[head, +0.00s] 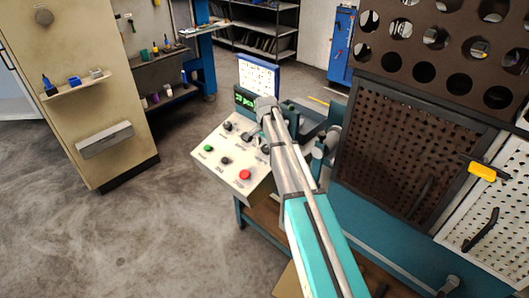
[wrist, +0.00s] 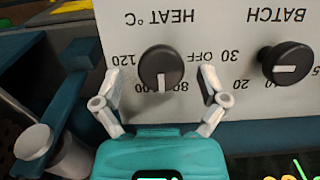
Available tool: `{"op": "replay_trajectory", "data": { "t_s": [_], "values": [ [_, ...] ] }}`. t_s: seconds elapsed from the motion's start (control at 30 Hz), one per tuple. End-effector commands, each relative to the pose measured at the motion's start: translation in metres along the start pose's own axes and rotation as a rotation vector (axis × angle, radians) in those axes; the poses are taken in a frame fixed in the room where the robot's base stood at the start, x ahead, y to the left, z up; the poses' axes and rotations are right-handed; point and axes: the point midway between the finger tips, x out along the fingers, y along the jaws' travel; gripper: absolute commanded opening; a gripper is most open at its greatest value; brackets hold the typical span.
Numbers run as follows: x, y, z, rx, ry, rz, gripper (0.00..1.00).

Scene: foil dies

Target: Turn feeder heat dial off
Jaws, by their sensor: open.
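The heat dial (wrist: 161,67) is a round black knob on the white control panel (wrist: 120,22), under the upside-down label HEAT °C in the wrist view. Its white mark points toward the bottom of the picture, between 80 and 100; OFF is printed to its right. My gripper (wrist: 158,76) is open, with one pale finger on each side of the dial and a visible gap on both sides. In the head view my arm reaches over the control panel (head: 215,150) and hides part of it; I cannot single out the heat dial there.
The batch dial (wrist: 286,63) sits just right of my right finger in the wrist view. The panel also carries a red button (head: 244,175) and a green button (head: 208,148). A green-lit display (head: 244,100) stands behind. Perforated boards (head: 400,150) rise at the right.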

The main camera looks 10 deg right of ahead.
Motion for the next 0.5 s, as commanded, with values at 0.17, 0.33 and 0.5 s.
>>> {"op": "replay_trajectory", "data": {
  "t_s": [0.17,0.33,0.5],
  "values": [
    [0.0076,0.0000,0.0000,0.000,0.000,0.000,0.92],
    [0.0082,0.0000,0.0000,0.000,0.000,0.000,0.92],
    [0.0079,0.0000,0.0001,0.000,0.000,0.000,0.92]
  ]
}}
